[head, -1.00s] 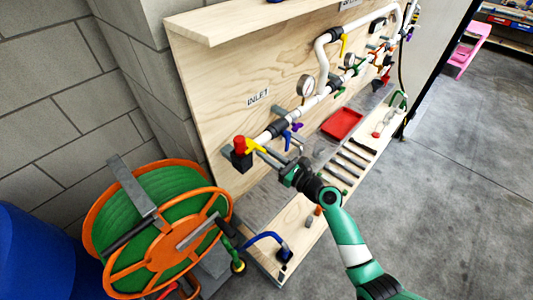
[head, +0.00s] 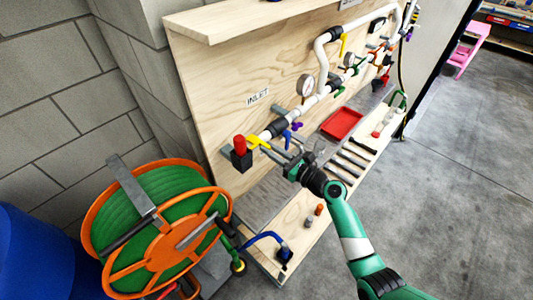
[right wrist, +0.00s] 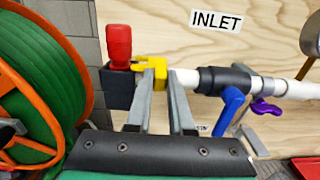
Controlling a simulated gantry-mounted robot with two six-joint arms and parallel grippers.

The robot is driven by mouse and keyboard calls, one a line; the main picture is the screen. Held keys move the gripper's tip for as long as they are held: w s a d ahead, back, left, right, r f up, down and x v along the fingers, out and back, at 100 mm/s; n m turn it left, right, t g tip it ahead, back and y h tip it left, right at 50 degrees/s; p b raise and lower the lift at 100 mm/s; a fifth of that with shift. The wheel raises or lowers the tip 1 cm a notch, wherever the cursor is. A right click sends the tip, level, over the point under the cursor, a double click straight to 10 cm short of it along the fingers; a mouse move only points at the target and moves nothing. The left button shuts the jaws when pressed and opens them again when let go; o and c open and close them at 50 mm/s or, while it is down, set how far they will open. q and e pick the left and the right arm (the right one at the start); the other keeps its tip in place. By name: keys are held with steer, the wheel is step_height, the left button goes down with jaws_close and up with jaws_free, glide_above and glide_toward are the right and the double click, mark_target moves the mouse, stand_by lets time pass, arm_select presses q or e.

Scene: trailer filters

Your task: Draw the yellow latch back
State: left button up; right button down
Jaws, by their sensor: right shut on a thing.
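The yellow latch (head: 257,142) sits on the white pipe near the INLET label, just right of the red-topped dark block (head: 240,150). In the right wrist view the yellow latch (right wrist: 155,70) shows beside the red top (right wrist: 119,43). My right gripper (head: 265,147) reaches it from the lower right. In the wrist view the two grey fingers of my right gripper (right wrist: 161,74) are shut on the latch's yellow part, with the left finger covering some of it. My left gripper is not in view.
A blue lever (right wrist: 231,100) and a purple handle (right wrist: 266,108) are on the pipe to the right. An orange and green hose reel (head: 158,240) stands at left. A red tray (head: 342,123) and several tools lie on the bench beside my arm.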

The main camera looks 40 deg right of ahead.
steer(key=shift+d+f, duration=0.1)
steer(key=shift+d, duration=0.05)
steer(key=c, duration=0.8)
jaws_free()
steer(key=shift+d, duration=0.15)
steer(key=shift+s, duration=0.15)
steer(key=s+p, duration=0.2)
steer(key=s, duration=0.9)
steer(key=shift+s+d, duration=0.2)
